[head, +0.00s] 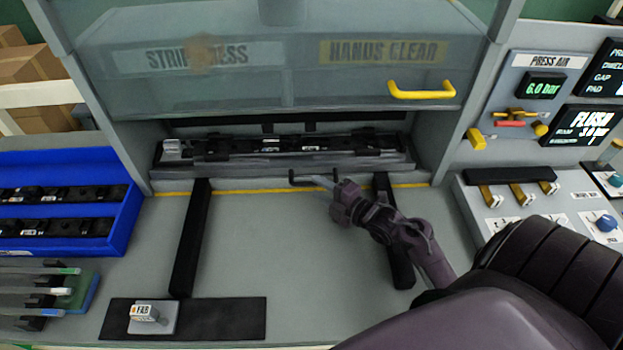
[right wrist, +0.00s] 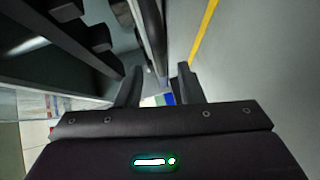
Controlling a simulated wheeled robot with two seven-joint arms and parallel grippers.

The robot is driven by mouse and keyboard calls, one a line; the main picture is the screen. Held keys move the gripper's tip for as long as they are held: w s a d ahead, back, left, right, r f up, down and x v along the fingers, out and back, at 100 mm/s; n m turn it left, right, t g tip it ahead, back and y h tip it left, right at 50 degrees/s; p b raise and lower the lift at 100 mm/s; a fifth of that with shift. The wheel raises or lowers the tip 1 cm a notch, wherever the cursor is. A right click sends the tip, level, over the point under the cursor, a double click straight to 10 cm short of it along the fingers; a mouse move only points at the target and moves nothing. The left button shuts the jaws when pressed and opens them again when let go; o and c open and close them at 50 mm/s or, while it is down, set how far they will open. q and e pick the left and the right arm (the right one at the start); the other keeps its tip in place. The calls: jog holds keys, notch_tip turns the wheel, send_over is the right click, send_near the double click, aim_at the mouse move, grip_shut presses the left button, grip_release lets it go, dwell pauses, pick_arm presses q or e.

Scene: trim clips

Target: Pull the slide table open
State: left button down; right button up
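The slide table (head: 240,172) is a grey tray under the press, carrying a long dark fixture (head: 285,146). It sits at the back, behind the yellow floor line. A thin black handle (head: 300,181) sticks out from its front edge. My right gripper (head: 325,182) is at the right part of the handle. In the right wrist view its two fingers (right wrist: 160,82) are apart, with a narrow long edge running away between them in the picture. I cannot tell whether the handle bar lies between the fingertips. My left gripper is not in view.
Two black rails (head: 190,240) run forward over a clear grey bench top. A black mat (head: 225,318) with a small tagged block (head: 150,318) lies at the front left. A blue bin (head: 70,240) stands left. A raised clear guard with a yellow handle (head: 421,92) hangs above.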

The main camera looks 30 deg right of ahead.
aim_at(311, 184)
jog(key=x, duration=0.4)
jog(key=shift+d+f+p, duration=0.15)
jog(key=shift+p, duration=0.2)
grip_shut()
